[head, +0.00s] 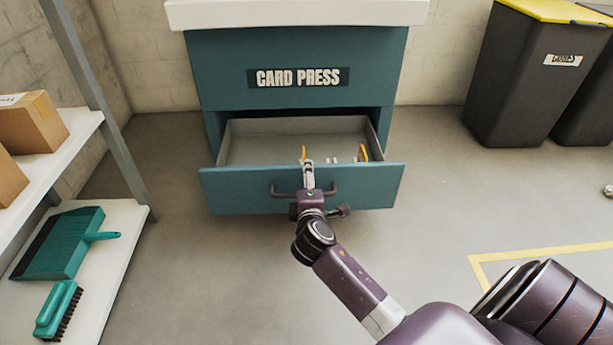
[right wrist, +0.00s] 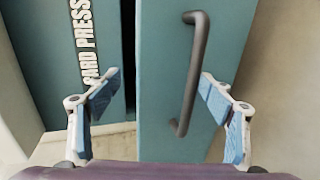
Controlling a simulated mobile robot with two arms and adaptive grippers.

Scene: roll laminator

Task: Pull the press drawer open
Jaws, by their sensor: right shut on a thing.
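The press drawer (head: 235,190) is part way out of the teal card press (head: 225,60), its grey inside open to view. Its dark bar handle (head: 275,191) is on the drawer front and also shows in the right wrist view (right wrist: 195,75). My right gripper (head: 308,170) is at the middle of the drawer front, shut on the handle. In the right wrist view the handle lies between its fingers (right wrist: 163,95), which look spread; the exact contact is hard to see. My left gripper is not in view.
Orange-tipped and small pale items (head: 363,153) lie in the drawer. A white shelf (head: 110,240) with a green dustpan (head: 62,245), brush (head: 58,310) and boxes (head: 30,120) stands at the left. Dark bins (head: 520,80) stand at the right. The floor before the drawer is clear.

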